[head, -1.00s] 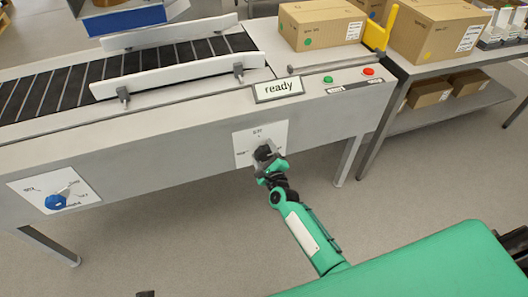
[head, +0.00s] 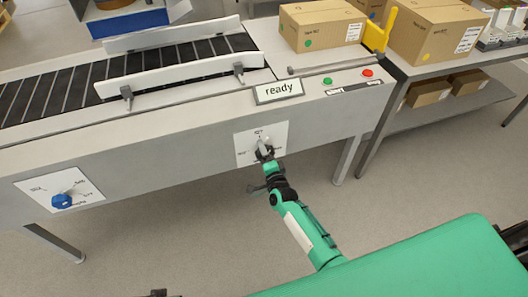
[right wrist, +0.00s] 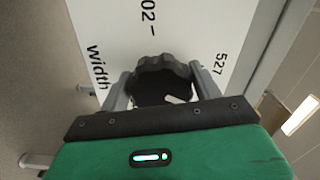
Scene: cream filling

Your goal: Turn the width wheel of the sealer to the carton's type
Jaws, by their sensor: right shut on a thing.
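The width wheel (right wrist: 160,80) is a black lobed knob on a white plate (head: 277,132) on the sealer's front. The wrist view shows the print "width" and "527" on this plate, and a partly cut number ending in "02". My right gripper (head: 265,154) is shut on the wheel, with one finger on each side of it, as the right wrist view (right wrist: 158,85) shows. The wheel's white mark is partly hidden by the gripper. A brown carton (head: 318,28) with a green dot stands on the sealer's top; its label print is too small to read. My left gripper is not in view.
A second dial with a blue knob (head: 62,201) is at the front's left end. A "ready" sign (head: 279,91), a green button (head: 327,81) and a red button (head: 367,72) are on top. More cartons (head: 430,35) stand on the right-hand table.

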